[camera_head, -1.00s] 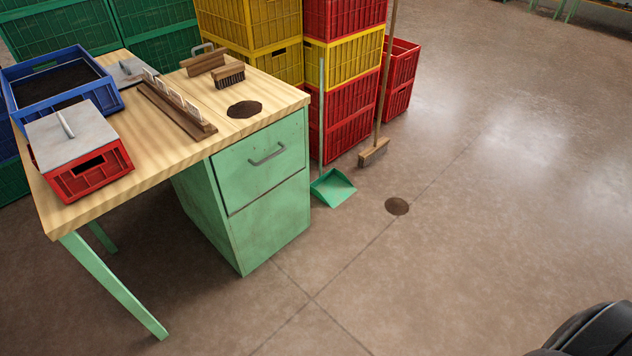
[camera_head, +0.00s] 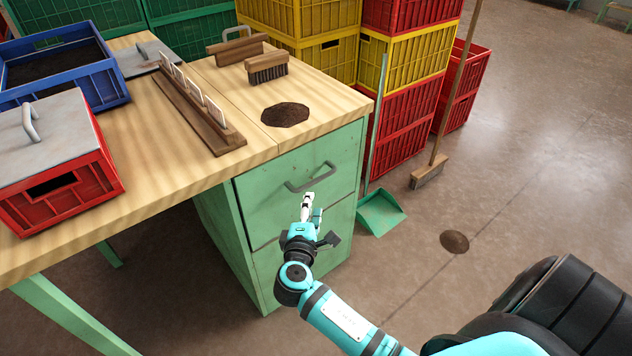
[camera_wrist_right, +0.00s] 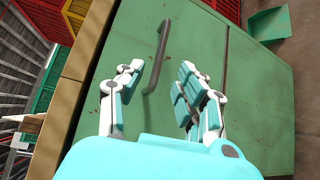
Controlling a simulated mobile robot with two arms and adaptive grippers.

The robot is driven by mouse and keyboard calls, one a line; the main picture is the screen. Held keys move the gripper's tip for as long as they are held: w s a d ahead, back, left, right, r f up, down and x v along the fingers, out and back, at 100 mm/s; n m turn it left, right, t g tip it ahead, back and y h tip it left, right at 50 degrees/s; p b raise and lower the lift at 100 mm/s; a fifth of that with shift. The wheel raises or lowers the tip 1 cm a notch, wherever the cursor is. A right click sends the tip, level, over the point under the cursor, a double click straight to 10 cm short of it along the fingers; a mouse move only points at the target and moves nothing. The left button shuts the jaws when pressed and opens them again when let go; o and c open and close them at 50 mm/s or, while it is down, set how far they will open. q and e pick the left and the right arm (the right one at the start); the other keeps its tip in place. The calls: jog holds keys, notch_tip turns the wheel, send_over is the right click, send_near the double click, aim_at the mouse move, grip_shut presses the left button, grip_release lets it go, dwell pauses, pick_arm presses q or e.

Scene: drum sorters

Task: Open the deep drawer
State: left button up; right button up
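The green desk pedestal has an upper drawer front (camera_head: 290,185) with a grey bar handle (camera_head: 312,178). Both are closed flush under the wooden top. A lower front (camera_head: 327,230) without a visible handle sits below a dark seam. My right gripper (camera_head: 312,205) is in front of the upper drawer, just below the handle in the head view. In the right wrist view its two fingers (camera_wrist_right: 158,95) are spread apart and empty. The handle (camera_wrist_right: 157,58) lies ahead of them, nearer the left finger; contact cannot be told. My left gripper is not in view.
The wooden tabletop (camera_head: 235,90) holds a red box (camera_head: 65,195), a blue crate (camera_head: 70,75), a brush (camera_head: 267,67) and a dark soil patch (camera_head: 285,115). A green dustpan (camera_head: 380,212) and a broom (camera_head: 428,172) stand right of the pedestal. Floor at right is mostly clear.

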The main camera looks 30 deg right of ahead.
aim_at(316, 182)
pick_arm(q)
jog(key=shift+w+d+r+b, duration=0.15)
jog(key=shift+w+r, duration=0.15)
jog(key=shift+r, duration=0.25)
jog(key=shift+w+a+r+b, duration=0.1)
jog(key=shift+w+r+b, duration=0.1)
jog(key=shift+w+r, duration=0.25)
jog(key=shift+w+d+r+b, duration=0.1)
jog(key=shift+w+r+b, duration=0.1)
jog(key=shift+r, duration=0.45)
pick_arm(e)
jog(key=shift+x, duration=5.8)
jog(key=shift+c, duration=0.4)
grip_shut()
